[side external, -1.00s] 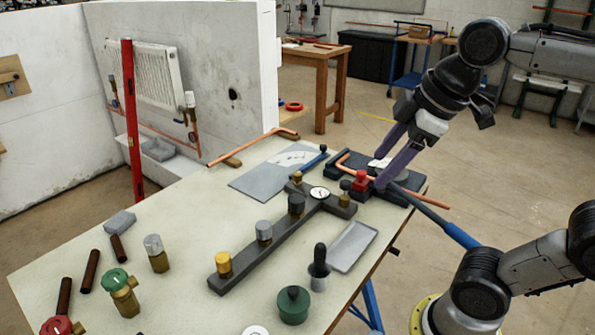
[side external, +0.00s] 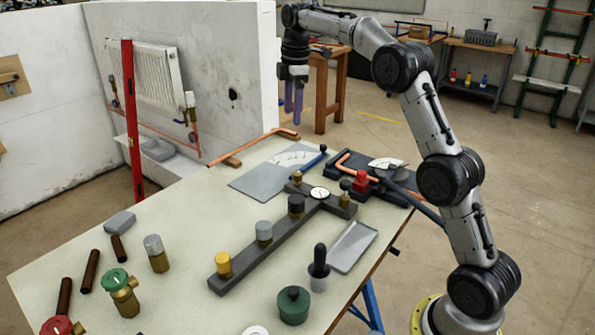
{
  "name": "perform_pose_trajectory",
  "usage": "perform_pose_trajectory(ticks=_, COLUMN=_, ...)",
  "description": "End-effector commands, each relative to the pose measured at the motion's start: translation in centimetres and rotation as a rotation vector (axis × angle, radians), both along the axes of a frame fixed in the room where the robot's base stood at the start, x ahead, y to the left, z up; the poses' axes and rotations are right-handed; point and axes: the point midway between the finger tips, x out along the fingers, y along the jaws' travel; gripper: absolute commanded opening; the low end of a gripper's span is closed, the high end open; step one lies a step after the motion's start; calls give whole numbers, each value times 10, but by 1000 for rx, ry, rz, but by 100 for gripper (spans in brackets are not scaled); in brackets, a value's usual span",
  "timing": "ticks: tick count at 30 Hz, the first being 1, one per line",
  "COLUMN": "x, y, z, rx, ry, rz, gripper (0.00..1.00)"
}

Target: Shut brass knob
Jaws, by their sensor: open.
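A dark manifold bar (side external: 245,262) lies diagonally on the bench. The brass-yellow knob (side external: 223,262) stands upright at its near left end. A silver knob (side external: 264,231) and a black knob (side external: 296,205) stand further along the bar. A round white gauge (side external: 320,193) and small brass fittings are at its far end. Whether the brass knob is open or shut cannot be read at this size. My gripper (side external: 293,100), with purple fingers, is raised beyond the far edge of the bench, fingers pointing down. It is open and empty, well away from the brass knob.
A red valve (side external: 361,181) and a copper pipe sit on a dark block at the back right. A grey tray (side external: 353,247), a green pot (side external: 293,305) and a green-topped valve (side external: 119,290) stand near the bar. A red level (side external: 132,120) leans upright at the left.

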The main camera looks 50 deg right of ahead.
Motion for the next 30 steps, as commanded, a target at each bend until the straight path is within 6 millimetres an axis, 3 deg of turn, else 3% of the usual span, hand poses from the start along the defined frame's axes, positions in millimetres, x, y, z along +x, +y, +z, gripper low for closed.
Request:
perform_pose_trajectory(ticks=1, x=7, y=-11, z=-19, rx=8, ry=23, rz=-15, gripper=67)
perform_pose_trajectory(ticks=3, x=10, y=-19, z=-39, rx=18, ry=51, rz=-29, gripper=67)
perform_pose_trajectory(ticks=6, x=10, y=-27, z=-60, rx=29, ry=86, rz=-43, gripper=67)
perform_pose_trajectory(ticks=14, x=8, y=-32, z=-86, rx=35, ry=99, rz=-53, gripper=67)
perform_pose_trajectory(ticks=30, x=8, y=-32, z=-184, rx=34, ry=97, rz=-52, gripper=67)
